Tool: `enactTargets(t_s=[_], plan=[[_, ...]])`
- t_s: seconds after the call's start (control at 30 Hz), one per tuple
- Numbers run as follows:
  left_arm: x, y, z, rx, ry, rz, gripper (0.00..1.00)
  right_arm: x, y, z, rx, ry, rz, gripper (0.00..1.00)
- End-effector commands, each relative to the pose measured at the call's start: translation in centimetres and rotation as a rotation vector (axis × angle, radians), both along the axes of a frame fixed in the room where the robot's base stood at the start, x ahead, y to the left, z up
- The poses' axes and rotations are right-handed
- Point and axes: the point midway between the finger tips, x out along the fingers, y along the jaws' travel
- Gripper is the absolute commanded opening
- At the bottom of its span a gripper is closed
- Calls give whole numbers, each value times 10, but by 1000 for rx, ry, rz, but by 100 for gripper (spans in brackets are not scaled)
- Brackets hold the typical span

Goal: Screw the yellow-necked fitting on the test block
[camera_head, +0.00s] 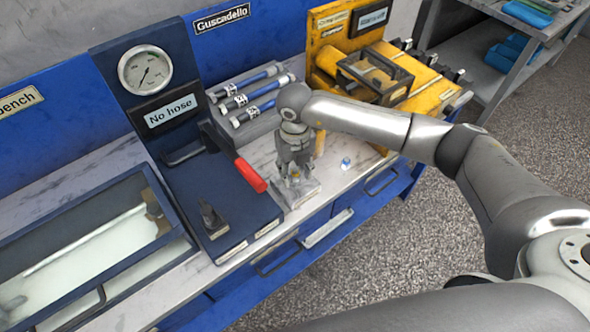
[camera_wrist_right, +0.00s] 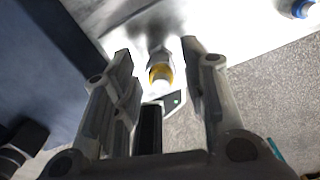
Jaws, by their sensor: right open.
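My right gripper (camera_head: 295,168) points down over the small grey test block (camera_head: 301,194) at the front edge of the bench. In the right wrist view its two fingers (camera_wrist_right: 157,58) are open. The yellow-necked fitting (camera_wrist_right: 160,75) shows between them, a yellow ring with a pale end below it and a grey body above. The fingers stand on both sides of it, with gaps visible. In the head view the gripper hides most of the fitting, and I cannot tell whether it is seated in the block. My left gripper is in neither view.
A dark panel with a pressure gauge (camera_head: 145,70) and a red handle (camera_head: 250,175) stands left of the block. Blue cylinders (camera_head: 250,98) lie in a rack behind. A yellow station (camera_head: 432,88) is at the right. A small blue-white part (camera_head: 346,163) lies on the bench.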

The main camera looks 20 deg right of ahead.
Motion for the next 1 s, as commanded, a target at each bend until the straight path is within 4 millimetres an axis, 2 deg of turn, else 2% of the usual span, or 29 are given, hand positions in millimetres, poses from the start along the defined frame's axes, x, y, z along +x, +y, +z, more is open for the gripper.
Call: enactTargets(t_s=[0.17, 0.63, 0.77, 1.0], plan=[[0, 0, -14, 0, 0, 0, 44, 1, 0, -4, -2, -2, 127, 40], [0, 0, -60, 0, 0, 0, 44, 0, 0, -4, -1, -2, 713, 40], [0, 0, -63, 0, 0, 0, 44, -1, 0, -2, -2, -2, 790, 40], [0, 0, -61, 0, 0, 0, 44, -1, 0, 0, -1, 0, 799, 40]])
